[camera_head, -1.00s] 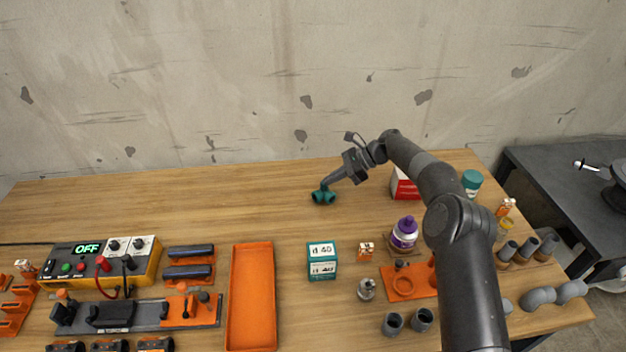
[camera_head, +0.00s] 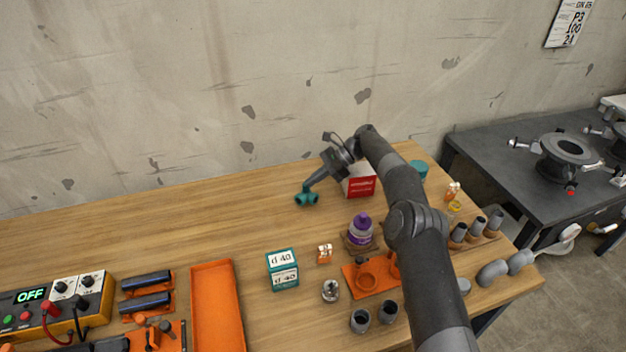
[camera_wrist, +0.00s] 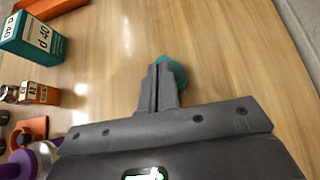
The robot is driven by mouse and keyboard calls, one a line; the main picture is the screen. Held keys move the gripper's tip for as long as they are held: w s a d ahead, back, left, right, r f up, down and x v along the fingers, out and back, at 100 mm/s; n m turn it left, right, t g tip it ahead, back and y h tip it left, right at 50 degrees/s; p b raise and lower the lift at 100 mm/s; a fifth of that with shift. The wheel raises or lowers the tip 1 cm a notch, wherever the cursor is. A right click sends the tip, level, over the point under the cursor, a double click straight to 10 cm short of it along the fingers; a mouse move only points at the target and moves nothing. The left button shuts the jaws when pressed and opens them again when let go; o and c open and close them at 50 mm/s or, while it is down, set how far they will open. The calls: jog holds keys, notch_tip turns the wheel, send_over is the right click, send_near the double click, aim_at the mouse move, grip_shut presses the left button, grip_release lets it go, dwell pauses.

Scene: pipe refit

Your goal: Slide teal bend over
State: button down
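The teal bend (camera_head: 307,198) lies on the wooden table near its back edge, left of the red box. My gripper (camera_head: 308,187) reaches down to it from the right, with its fingertips at the bend. In the wrist view the two fingers (camera_wrist: 163,75) are pressed together with only a thin line between them. The bend (camera_wrist: 179,72) shows just beyond and to the right of the fingertips, partly hidden by them. It appears against the fingers, not between them.
The table left of the bend is clear.

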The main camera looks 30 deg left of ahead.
jog(key=shift+r, duration=0.55)
notch_tip(320, 180, up, 3)
jog(key=shift+f, duration=0.15)
jog(key=w+d+r, duration=0.2)
jog(key=d+r, duration=0.5)
jog(key=d, duration=0.4)
jog(key=t+h, duration=0.8)
send_near(301, 194)
jog(key=s+a+r, duration=0.3)
jog(key=shift+n, duration=0.3)
jog(key=f, duration=0.9)
jog(key=shift+d+f, duration=0.15)
jog(key=shift+d, duration=0.1)
jog(key=shift+w+d+f, duration=0.2)
jog(key=shift+w+d, duration=0.8)
jog(key=shift+w, duration=0.2)
jog(key=shift+w+d, duration=0.3)
jog(key=shift+w, duration=0.05)
